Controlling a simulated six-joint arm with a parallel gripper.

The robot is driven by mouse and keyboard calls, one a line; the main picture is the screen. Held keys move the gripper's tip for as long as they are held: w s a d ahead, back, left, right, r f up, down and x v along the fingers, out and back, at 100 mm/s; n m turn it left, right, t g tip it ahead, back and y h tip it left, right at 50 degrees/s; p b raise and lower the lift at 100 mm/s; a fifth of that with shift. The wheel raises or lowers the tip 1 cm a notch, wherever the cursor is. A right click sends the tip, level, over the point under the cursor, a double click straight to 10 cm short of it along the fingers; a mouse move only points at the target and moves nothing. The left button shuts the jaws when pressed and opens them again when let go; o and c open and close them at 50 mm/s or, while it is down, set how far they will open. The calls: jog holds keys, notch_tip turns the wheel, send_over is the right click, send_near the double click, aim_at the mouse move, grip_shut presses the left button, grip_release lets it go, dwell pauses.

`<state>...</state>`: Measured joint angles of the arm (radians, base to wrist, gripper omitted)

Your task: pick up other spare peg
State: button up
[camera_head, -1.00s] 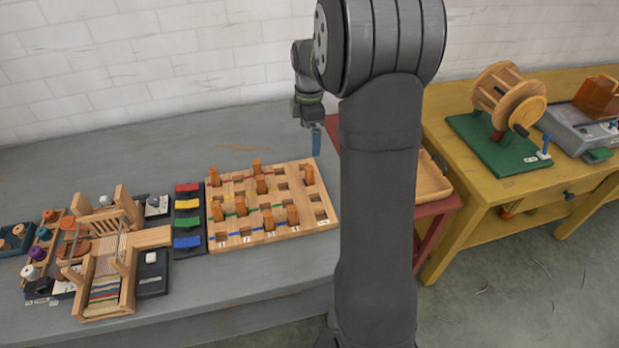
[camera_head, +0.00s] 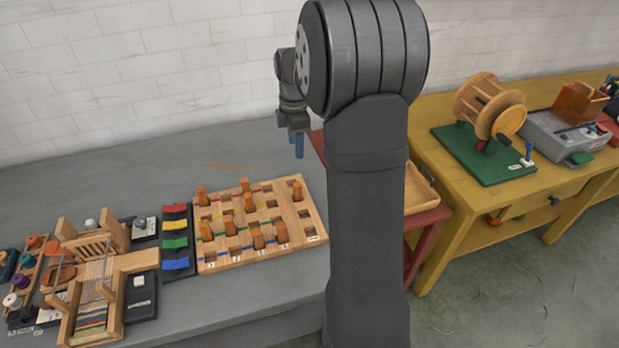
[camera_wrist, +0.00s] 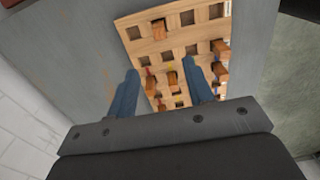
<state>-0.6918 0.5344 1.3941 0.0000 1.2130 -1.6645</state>
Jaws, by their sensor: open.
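The wooden peg board (camera_head: 285,246) lies flat on the grey table and holds several orange pegs. One peg (camera_head: 297,190) stands alone in the column of holes at its right end, above a small label I cannot read. My gripper (camera_head: 296,150) is open and empty, pointing down above the table behind the board's back right corner, apart from all pegs. In the wrist view its two blue fingers (camera_wrist: 160,68) are spread, with the board (camera_wrist: 163,48) beyond them. A lone peg (camera_wrist: 159,30) shows near the board's end there.
Left of the board are a dark tray with coloured strips (camera_head: 175,241) and a small wooden loom (camera_head: 108,278). A red stand with a wooden tray (camera_head: 418,194) is right of my arm. A yellow table (camera_head: 437,150) carries a wooden reel (camera_head: 488,105). Bare table lies behind the board.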

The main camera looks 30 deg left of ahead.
aim_at(297, 184)
jog(key=f, duration=1.3)
jog(key=shift+w+d, duration=0.2)
jog(key=shift+w, duration=0.05)
jog(key=f, duration=0.5)
jog(key=shift+s+a, duration=0.25)
jog(key=shift+a, duration=0.05)
grip_shut()
